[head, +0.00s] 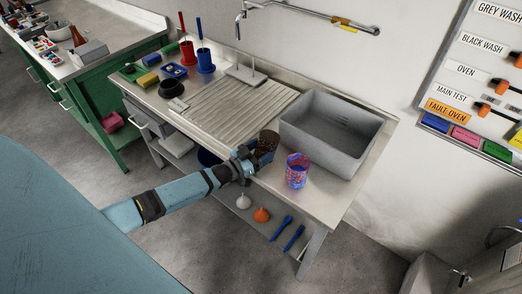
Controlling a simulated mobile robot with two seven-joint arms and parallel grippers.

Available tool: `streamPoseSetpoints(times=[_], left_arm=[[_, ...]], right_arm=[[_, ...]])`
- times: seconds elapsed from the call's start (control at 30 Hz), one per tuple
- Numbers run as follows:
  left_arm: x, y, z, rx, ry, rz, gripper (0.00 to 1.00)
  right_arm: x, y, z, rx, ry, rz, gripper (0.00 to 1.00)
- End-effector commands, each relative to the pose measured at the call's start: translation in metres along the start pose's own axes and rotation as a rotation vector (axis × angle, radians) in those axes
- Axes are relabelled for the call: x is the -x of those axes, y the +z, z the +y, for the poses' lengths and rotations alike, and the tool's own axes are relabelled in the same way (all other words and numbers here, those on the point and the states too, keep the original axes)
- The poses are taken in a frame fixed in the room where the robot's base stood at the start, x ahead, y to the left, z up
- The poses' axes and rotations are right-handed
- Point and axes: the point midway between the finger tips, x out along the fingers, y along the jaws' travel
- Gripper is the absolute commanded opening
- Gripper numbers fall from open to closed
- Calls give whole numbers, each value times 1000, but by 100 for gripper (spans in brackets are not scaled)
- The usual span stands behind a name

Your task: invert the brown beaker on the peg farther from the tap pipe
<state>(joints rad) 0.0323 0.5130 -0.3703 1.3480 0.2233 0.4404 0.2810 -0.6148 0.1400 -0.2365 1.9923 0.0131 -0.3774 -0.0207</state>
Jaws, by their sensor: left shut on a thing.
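The brown beaker (268,142) is dark and held at the front edge of the steel bench, left of the sink. My left gripper (250,160) is shut on it from the front left, hiding part of its near side. It looks roughly upright; whether it touches the bench I cannot tell. A pale stand (245,76) at the back of the bench has a thin upright peg (253,63); other pegs are too small to make out. The tap pipe (239,27) bends down from the wall above the stand. My right gripper is not in view.
A grey sink (330,135) fills the bench's right part. A red-blue patterned cup (297,171) stands before it. A ribbed drainboard (228,108) lies left of the sink. Red (187,54) and blue (205,60) holders and a black bowl (171,88) stand further left.

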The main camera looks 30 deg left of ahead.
Motion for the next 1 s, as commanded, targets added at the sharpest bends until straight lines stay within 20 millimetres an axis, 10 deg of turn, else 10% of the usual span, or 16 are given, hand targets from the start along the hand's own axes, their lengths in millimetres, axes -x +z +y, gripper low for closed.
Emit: streamPoseSetpoints(times=[0.17,0.47,1.0], left_arm=[[0,0,0,0,0,0,100],[6,2,0,0,0,-2,100],[113,2,0,1,0,-3,100]], right_arm=[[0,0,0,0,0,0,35],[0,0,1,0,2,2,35],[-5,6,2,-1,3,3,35]])
